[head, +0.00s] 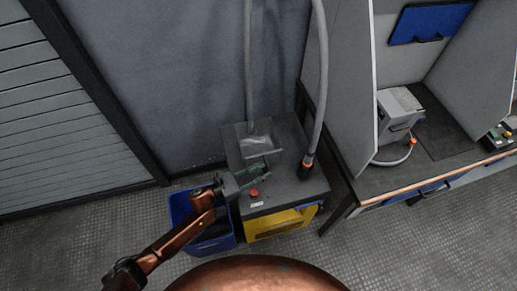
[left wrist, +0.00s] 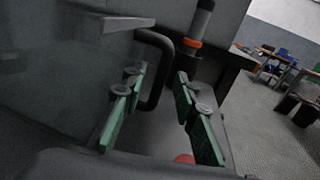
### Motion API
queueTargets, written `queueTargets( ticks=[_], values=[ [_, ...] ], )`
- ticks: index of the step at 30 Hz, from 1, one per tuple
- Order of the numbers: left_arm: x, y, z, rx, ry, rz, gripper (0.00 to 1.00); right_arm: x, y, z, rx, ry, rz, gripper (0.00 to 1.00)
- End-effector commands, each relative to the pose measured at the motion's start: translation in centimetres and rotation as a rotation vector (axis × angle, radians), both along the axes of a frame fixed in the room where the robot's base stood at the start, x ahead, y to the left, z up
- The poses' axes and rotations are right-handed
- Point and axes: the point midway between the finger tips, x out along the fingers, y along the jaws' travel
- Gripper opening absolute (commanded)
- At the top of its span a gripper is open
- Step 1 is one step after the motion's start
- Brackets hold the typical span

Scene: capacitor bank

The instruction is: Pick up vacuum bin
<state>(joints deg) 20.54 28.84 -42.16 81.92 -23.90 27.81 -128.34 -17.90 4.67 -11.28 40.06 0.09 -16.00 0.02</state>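A clear, box-like bin (head: 257,143) stands on top of the dark grey vacuum machine (head: 285,165), below a grey hose. I take it to be the vacuum bin. In the left wrist view, a dark curved handle (left wrist: 154,38) sticks out from a see-through wall on the left. My left gripper (head: 264,175) is just in front of the clear bin, above the machine's top. Its green fingers (left wrist: 158,98) are apart, with the handle's lower end between them. I cannot tell whether they touch it. My right gripper is in neither view.
A red button (head: 254,193) lies just below the left gripper. A second hose (head: 317,100) with an orange collar joins the machine's right side. A yellow drawer (head: 282,223) fills its front. A blue bin (head: 181,210) stands left, and a workbench (head: 372,186) right.

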Motion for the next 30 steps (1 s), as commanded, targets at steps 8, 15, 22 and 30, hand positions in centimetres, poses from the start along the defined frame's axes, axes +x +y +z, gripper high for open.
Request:
queueTargets(
  ticks=[8,15,22,30],
  values=[
    [-0.01,0.04,0.01,0.0,0.0,0.001,0.06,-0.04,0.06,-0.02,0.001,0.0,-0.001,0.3],
    [-0.02,0.05,0.0,0.0,0.0,0.001,0.0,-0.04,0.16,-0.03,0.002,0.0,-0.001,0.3],
    [0.01,0.03,0.13,-0.001,-0.002,0.0,0.0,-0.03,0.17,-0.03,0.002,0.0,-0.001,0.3],
    [0.01,0.03,0.38,-0.001,-0.003,0.0,0.0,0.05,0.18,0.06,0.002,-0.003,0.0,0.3]
  ],
)
